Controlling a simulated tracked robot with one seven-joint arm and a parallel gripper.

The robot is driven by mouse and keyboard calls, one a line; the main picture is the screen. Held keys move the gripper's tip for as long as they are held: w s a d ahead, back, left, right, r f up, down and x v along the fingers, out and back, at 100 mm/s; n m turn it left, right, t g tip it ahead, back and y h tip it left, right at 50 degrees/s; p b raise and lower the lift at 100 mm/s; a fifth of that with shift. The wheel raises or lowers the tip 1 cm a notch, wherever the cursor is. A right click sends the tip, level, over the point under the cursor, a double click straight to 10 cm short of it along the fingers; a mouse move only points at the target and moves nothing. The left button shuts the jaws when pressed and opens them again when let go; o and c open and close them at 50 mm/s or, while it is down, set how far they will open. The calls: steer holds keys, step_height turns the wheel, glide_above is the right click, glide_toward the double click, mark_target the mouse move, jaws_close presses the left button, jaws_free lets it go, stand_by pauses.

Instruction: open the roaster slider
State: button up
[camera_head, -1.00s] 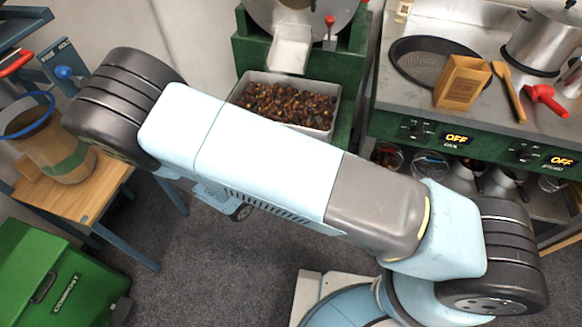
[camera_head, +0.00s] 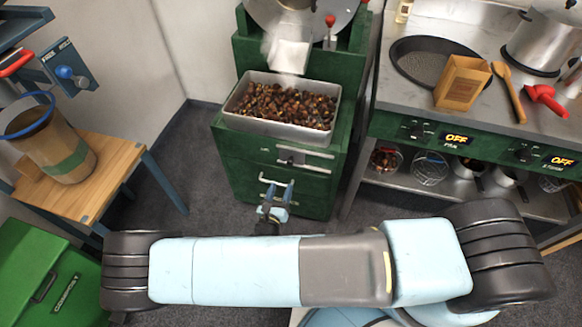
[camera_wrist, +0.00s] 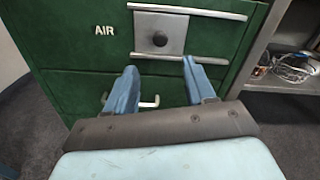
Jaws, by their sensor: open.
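The roaster slider is a grey metal plate with a dark round knob (camera_wrist: 160,38) on the roaster's green front. It sits at the left end between two horizontal rails, right of the word AIR in the wrist view. In the head view the slider (camera_head: 290,156) is below the chestnut tray. My gripper (camera_head: 277,183) is in front of the roaster, just below the slider in that view. In the wrist view my gripper (camera_wrist: 160,66) has its two blue fingers apart, with nothing between them. The fingertips appear below the knob and apart from it.
A metal tray of chestnuts (camera_head: 240,108) stands on the roaster below its chute. A pale handle (camera_wrist: 150,101) is on the lower panel behind the fingers. A stove counter (camera_head: 500,140) is at right; a wooden table (camera_head: 105,180) and green box (camera_head: 25,250) are at left.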

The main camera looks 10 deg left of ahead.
mark_target(289, 164)
steer(key=w, duration=0.7)
steer(key=w+d, duration=0.1)
steer(key=w, duration=0.2)
steer(key=shift+w, duration=0.4)
steer(key=shift+a, duration=0.1)
jaws_close()
